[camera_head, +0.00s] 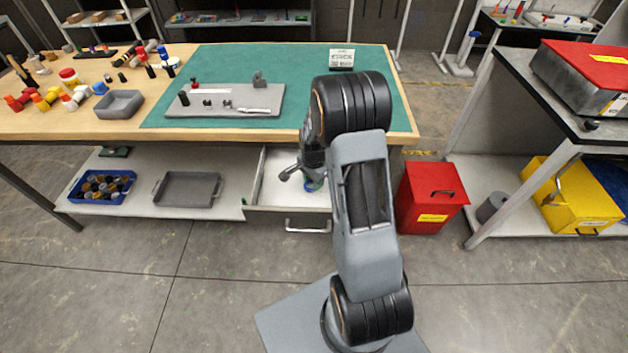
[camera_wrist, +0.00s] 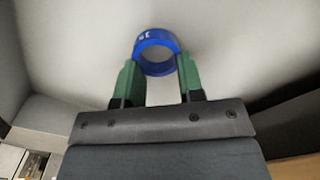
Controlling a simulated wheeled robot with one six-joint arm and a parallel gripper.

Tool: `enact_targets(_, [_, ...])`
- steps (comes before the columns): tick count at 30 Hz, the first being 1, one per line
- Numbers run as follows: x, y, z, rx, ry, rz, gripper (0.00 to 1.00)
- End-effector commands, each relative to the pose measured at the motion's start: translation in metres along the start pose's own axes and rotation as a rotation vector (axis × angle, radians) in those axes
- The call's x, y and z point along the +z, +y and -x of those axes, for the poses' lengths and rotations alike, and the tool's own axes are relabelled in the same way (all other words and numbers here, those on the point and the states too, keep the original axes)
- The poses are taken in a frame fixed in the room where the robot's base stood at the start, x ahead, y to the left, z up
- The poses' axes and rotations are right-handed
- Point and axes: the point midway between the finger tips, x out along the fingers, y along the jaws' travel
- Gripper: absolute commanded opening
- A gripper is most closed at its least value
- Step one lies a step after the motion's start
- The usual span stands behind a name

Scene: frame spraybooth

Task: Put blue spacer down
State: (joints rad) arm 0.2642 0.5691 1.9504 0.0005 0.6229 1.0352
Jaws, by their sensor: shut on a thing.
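The blue spacer is a short ring with small pale marks on its rim. It shows in the wrist view (camera_wrist: 157,42), between the green fingertips of my gripper (camera_wrist: 157,78). My gripper is shut on it. In the head view my gripper (camera_head: 312,184) is low inside the open drawer (camera_head: 276,190) under the workbench, and a bit of the blue spacer (camera_head: 313,186) shows there. The pale drawer floor lies behind the spacer in the wrist view. I cannot tell whether the spacer touches that floor. My arm hides the drawer's right part.
The workbench (camera_head: 150,125) with a green mat (camera_head: 300,65) is above the drawer. A grey tray (camera_head: 188,188) and a blue bin (camera_head: 100,186) stand on the shelf left of the drawer. A red box (camera_head: 430,195) stands to the right. The drawer walls are close around my gripper.

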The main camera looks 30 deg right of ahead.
Motion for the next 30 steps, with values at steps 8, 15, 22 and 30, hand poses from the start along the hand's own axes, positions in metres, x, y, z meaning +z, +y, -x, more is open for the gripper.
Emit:
enact_targets(8, [0.0001, -0.0002, -0.0016, -0.001, 0.001, 0.0, 0.13])
enact_targets(15, [0.0002, -0.0002, -0.004, -0.001, 0.0, 0.0, 0.46])
enact_targets(22, [0.0002, -0.0002, -0.0039, -0.001, 0.0, 0.0, 0.61])
enact_targets(30, [0.0, -0.0006, 0.0033, -0.002, 0.001, 0.0, 0.61])
